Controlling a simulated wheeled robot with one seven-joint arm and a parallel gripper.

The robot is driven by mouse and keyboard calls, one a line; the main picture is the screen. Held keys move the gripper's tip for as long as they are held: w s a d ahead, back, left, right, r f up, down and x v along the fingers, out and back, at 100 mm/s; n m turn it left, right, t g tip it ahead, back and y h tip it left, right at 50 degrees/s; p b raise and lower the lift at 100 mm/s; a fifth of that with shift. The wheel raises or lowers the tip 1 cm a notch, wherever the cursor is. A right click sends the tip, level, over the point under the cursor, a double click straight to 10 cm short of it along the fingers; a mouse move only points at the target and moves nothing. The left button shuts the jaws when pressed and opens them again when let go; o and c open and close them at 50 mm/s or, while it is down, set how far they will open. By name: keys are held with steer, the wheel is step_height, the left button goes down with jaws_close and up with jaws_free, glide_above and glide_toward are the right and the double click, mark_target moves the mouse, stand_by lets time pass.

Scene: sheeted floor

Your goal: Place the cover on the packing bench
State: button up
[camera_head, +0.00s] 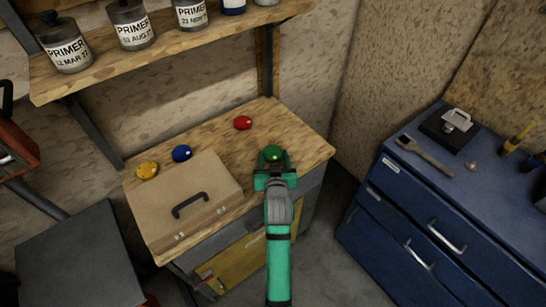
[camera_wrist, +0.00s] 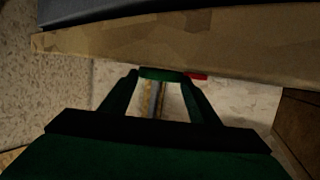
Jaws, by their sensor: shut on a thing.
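My gripper (camera_head: 274,165) is shut on a small round green cover (camera_head: 273,153), over the right part of the wooden bench top (camera_head: 215,140) in the head view. In the wrist view the green cover (camera_wrist: 160,73) shows as a thin strip between the two fingertips. I cannot tell whether it touches the bench top. Similar round pieces sit on the bench: a red one (camera_head: 243,122), a blue one (camera_head: 182,153) and a yellow one (camera_head: 148,170).
A tan case (camera_head: 185,205) with a dark handle covers the bench's front left. A wooden shelf (camera_head: 160,50) with primer tins hangs above the back. A dark grey surface (camera_head: 70,255) lies at lower left.

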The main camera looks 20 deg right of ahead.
steer(key=shift+f, duration=0.1)
steer(key=o, duration=1.2)
steer(key=shift+o, duration=0.2)
steer(key=shift+s, duration=0.1)
steer(key=v, duration=1.2)
